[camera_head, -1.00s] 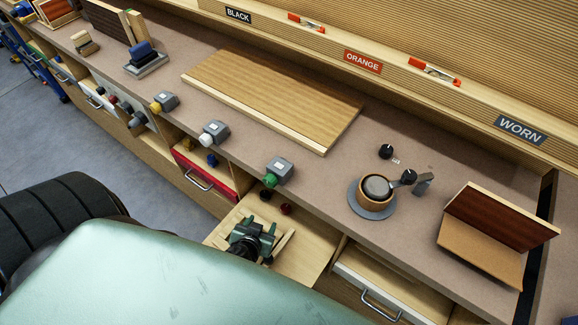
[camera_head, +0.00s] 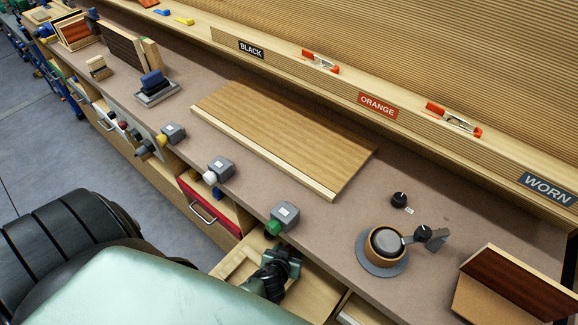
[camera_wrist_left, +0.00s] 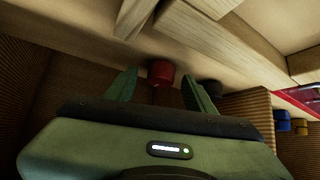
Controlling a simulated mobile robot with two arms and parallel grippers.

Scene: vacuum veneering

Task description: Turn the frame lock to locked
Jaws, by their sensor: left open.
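My left gripper (camera_head: 284,260) is low at the bench front, below the grey box with the green button (camera_head: 274,227). In the left wrist view its two green fingers (camera_wrist_left: 160,90) are open and apart. A red round knob (camera_wrist_left: 160,72) sits between their tips, under a wooden board. I cannot tell whether the fingers touch it. A dark knob (camera_wrist_left: 209,88) is just right of the right finger. No label marks the frame lock, so I cannot tell which knob it is. In the head view the gripper and bench hide both knobs. My right gripper is out of view.
An open wooden drawer (camera_head: 237,262) is beside the gripper, and a red-fronted drawer (camera_head: 207,207) is further left. Wooden bars (camera_wrist_left: 190,30) cross above the fingers. On the bench are a wooden panel (camera_head: 285,135), black dials (camera_head: 400,199) and a round cup (camera_head: 385,243).

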